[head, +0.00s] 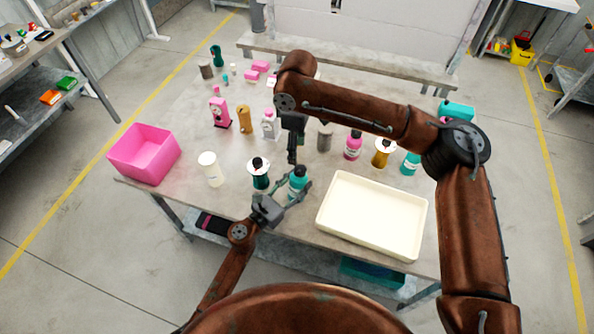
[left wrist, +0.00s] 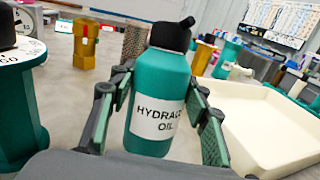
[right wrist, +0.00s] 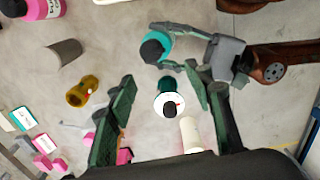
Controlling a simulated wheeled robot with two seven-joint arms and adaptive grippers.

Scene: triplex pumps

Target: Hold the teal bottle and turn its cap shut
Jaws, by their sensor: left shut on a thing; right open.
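The teal bottle (head: 297,183) stands upright near the table's front edge. Its label reads "HYDRAULIC OIL", partly cut off, in the left wrist view (left wrist: 158,105). A black cap (left wrist: 171,35) with a side spout sits on its neck; how tight it is cannot be told. My left gripper (head: 292,190) is shut around the bottle's body, a finger on each side. My right gripper (head: 292,158) points down just behind the bottle, open and empty. In the right wrist view, the bottle and cap (right wrist: 152,50) lie beyond its fingertips, not between its fingers.
A teal spool with a white disc (head: 259,174) stands just left of the bottle. A white bottle (head: 210,169) and a pink crate (head: 144,158) are farther left. A cream tray (head: 372,217) lies close on the right. Several bottles and parts stand behind.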

